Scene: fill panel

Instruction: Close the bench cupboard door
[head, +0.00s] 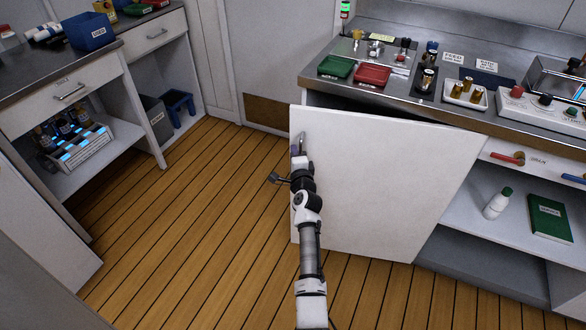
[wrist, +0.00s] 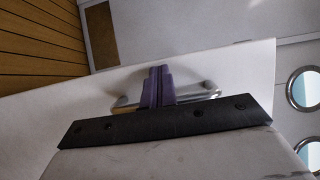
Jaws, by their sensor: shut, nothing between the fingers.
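The white bench cupboard door (head: 385,185) stands ajar. Its left edge swings out from the bench, and a dark gap shows between its top and the worktop. Its right edge lies close to the bench front. My gripper (head: 297,147) is at the door's left edge by the metal handle. In the wrist view, the purple fingers (wrist: 158,86) are together, with nothing between them, and overlap the handle bar (wrist: 207,90). I cannot tell whether they touch the bar or the door. The cupboard's inside behind the door is hidden.
The steel worktop (head: 325,73) holds a green tray (head: 335,67), a red tray (head: 372,75) and bottles. Open shelves at right hold a white bottle (head: 497,203) and a green book (head: 549,217). The wooden floor (head: 190,220) left of the door is clear, up to another bench (head: 75,90).

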